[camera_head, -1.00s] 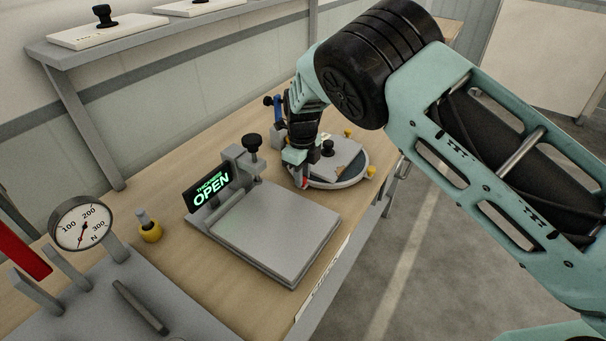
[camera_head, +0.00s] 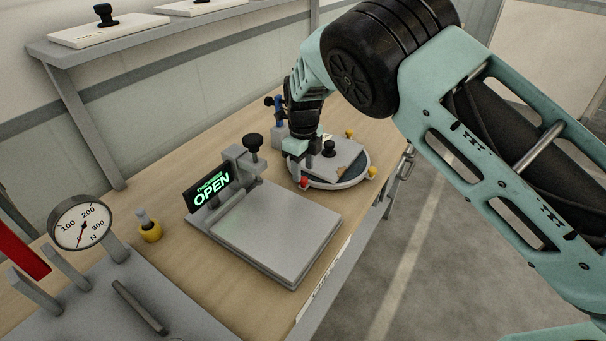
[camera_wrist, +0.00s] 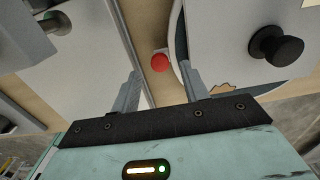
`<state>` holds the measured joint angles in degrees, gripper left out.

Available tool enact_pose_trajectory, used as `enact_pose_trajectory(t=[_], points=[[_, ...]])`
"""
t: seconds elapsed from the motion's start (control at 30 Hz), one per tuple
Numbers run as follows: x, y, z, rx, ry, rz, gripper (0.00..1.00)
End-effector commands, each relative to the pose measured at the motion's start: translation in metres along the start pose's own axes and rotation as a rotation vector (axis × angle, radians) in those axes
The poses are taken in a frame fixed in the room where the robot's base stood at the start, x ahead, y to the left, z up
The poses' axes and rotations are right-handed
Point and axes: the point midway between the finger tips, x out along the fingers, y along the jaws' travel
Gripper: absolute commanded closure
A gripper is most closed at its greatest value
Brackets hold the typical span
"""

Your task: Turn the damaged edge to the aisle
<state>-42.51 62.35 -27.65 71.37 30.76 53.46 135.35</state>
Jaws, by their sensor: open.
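A round turntable (camera_head: 325,186) stands on the bench, with a red knob (camera_head: 304,183) at its front left rim and yellow knobs (camera_head: 372,171) elsewhere on its rim. A pale plate (camera_head: 343,157) with a black handle (camera_head: 329,149) lies on it. The wrist view shows a jagged, tan broken edge (camera_wrist: 219,88) on the plate; its full extent is hidden. My gripper (camera_wrist: 158,76) is open and empty beside the turntable. In the wrist view the red knob (camera_wrist: 160,62) appears between the fingertips, apart from both.
A grey thickness fixture (camera_head: 280,225) with a sign reading OPEN (camera_head: 211,190) stands left of the turntable. A dial gauge (camera_head: 82,222) and a yellow-based peg (camera_head: 150,231) are farther left. Plates lie on the shelf (camera_head: 180,40) behind. The aisle floor (camera_head: 410,250) is clear at right.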

Motion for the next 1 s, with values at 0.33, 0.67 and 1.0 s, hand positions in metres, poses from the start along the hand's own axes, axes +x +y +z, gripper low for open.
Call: enact_pose_trajectory(t=[0.33,0.67,1.0], points=[[-0.082,0.0,0.001,-0.002,-0.006,-0.003,0.55],[-0.138,0.0,0.001,-0.001,-0.003,-0.001,0.55],[-0.147,0.0,0.0,-0.001,-0.001,-0.001,0.55]])
